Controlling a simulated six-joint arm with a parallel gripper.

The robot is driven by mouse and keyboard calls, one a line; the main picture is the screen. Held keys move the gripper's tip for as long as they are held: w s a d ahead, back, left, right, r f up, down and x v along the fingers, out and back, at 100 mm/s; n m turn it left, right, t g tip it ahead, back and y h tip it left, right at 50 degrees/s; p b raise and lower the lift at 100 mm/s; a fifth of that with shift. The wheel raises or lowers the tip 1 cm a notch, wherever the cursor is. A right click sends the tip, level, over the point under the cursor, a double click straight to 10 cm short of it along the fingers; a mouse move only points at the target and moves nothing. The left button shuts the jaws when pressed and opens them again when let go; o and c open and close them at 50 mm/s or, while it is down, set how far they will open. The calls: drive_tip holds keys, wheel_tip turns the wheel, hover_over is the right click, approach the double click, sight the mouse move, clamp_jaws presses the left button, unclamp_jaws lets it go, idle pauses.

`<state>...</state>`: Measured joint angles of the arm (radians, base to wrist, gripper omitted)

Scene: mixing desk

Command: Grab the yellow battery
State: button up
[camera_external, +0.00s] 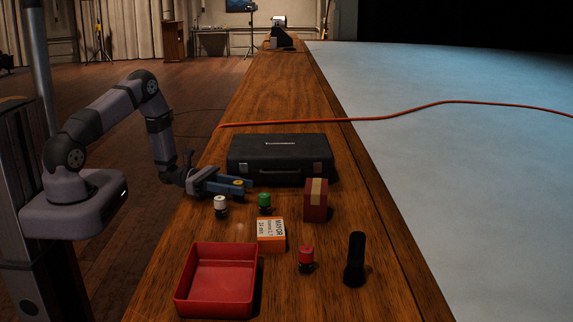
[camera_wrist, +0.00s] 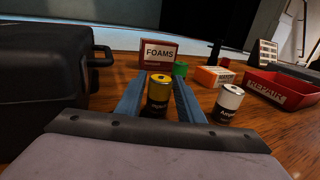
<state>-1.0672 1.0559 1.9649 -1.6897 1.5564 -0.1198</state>
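The yellow battery (camera_wrist: 158,92) stands upright between the two blue fingers of my gripper (camera_wrist: 160,98) in the wrist view. It has a gold-yellow top and a dark lower body with lettering. In the external view, its yellow top (camera_external: 238,182) shows between the fingers of my gripper (camera_external: 236,186), in front of the black case. The fingers are spread, one on each side of the battery, with narrow gaps visible beside it.
A white battery (camera_external: 220,205) and a green one (camera_external: 264,202) stand close by. A black case (camera_external: 280,155) lies behind. A red FOAMS box (camera_external: 316,202), orange motor box (camera_external: 271,233), red battery (camera_external: 306,258), black flashlight (camera_external: 355,262) and red tray (camera_external: 187,290) share the desk.

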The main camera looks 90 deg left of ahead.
sight(238, 182)
clamp_jaws()
drive_tip(key=shift+r, duration=0.15)
drive_tip(key=shift+r, duration=4.8)
